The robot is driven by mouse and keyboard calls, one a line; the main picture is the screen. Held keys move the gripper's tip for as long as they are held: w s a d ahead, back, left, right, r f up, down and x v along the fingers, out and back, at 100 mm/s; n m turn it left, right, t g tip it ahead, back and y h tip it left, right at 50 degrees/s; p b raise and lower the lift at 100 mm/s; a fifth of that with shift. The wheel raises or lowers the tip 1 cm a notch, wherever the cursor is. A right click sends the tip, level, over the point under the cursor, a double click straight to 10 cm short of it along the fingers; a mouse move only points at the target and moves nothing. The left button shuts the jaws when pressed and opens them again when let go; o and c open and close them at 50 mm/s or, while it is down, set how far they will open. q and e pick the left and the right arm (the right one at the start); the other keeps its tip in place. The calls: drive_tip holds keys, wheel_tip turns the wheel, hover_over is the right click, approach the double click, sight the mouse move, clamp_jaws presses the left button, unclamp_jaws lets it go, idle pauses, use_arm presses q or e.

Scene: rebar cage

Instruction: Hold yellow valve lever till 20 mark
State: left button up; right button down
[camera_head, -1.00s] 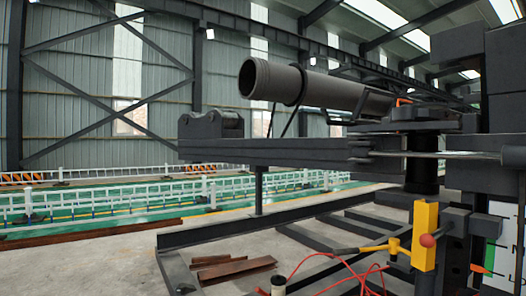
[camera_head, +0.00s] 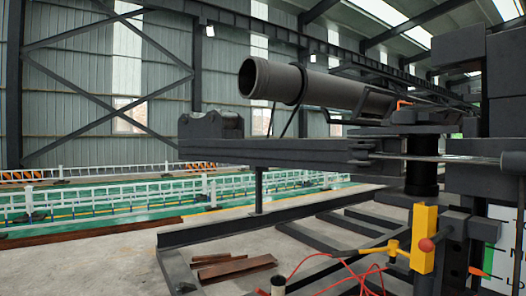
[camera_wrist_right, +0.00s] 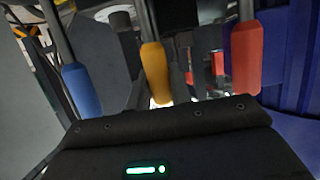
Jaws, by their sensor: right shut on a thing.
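In the right wrist view, the yellow valve lever (camera_wrist_right: 155,72) hangs in the middle, between a blue-handled lever (camera_wrist_right: 81,90) and a red-handled lever (camera_wrist_right: 246,58). My right gripper (camera_wrist_right: 158,112) shows as a dark body with a green light along the bottom. It is shut on the yellow lever, whose lower end meets the gripper's top edge. The fingertips are hidden. In the head view, the bending machine's turning head (camera_head: 425,129) sits on a dark upright cylinder (camera_head: 422,172). No 20 mark can be read. Neither gripper shows in the head view.
A long grey pipe (camera_head: 315,88) slants over the machine's flat arm (camera_head: 275,152). A yellow block (camera_head: 424,222) with a red ball stands at right, beside a yellow hammer-shaped part (camera_head: 390,250). Rusty bars (camera_head: 236,268) and a red hose lie on the floor.

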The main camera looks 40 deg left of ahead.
drive_tip(key=shift+r, duration=0.1)
drive_tip(key=shift+w+d+r+g+p, duration=0.15)
drive_tip(key=shift+w+g+p, duration=0.15)
drive_tip(key=shift+p, duration=0.45)
drive_tip(key=shift+w, duration=0.1)
drive_tip(key=shift+w+f, duration=0.1)
drive_tip(key=shift+f, duration=0.1)
drive_tip(key=shift+d+p, duration=0.1)
drive_tip(key=shift+p, duration=0.2)
